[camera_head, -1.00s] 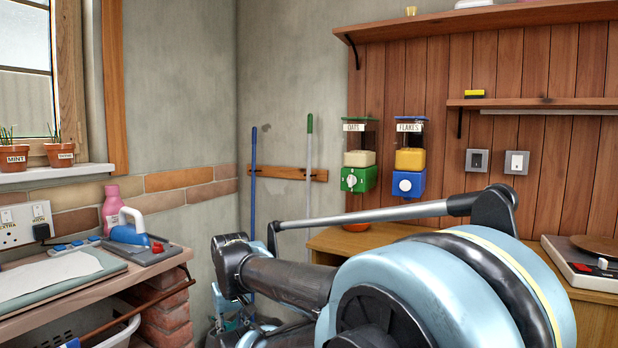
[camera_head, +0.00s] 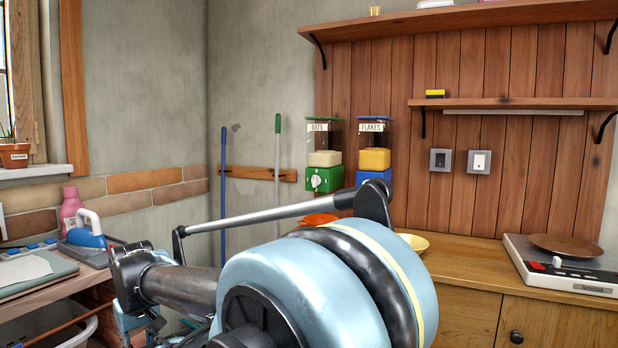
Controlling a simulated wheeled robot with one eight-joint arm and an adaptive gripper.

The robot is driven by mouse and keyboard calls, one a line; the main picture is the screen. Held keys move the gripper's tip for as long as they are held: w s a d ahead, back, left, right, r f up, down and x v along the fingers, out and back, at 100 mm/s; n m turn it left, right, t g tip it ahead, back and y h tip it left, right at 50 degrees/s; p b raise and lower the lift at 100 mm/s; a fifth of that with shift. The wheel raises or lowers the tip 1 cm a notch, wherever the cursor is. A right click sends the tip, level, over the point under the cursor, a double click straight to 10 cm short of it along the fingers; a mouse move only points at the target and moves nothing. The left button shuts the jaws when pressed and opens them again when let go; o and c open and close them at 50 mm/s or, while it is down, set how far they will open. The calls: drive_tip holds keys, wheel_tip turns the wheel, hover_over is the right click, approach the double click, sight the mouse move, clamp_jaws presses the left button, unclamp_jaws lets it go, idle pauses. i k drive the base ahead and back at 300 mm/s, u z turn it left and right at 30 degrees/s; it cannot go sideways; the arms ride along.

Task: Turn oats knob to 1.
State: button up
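The oats dispenser (camera_head: 323,160) hangs on the wood-panelled wall, with a clear hopper labelled OATS above a green base. Its white knob (camera_head: 316,181) is on the front of the green base; the setting it points at is too small to read. The flakes dispenser (camera_head: 374,148) with a blue base hangs to its right, its knob hidden behind my arm. My arm fills the lower middle of the view. My gripper (camera_head: 140,328) is at the lower left, partly hidden and well away from the knob; its fingers cannot be made out.
A wooden counter (camera_head: 470,262) stands under the dispensers, with an orange bowl (camera_head: 320,219), a yellow bowl (camera_head: 414,243) and a turntable-like device (camera_head: 562,262). A workbench with an iron (camera_head: 85,229) and pink bottle (camera_head: 70,208) is at left. Two switches hang right of the dispensers.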

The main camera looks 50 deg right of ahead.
sight(315, 180)
drive_tip(key=k, duration=1.45)
drive_tip(key=z, duration=1.1)
drive_tip(key=i, duration=0.5)
drive_tip(key=z, duration=0.05)
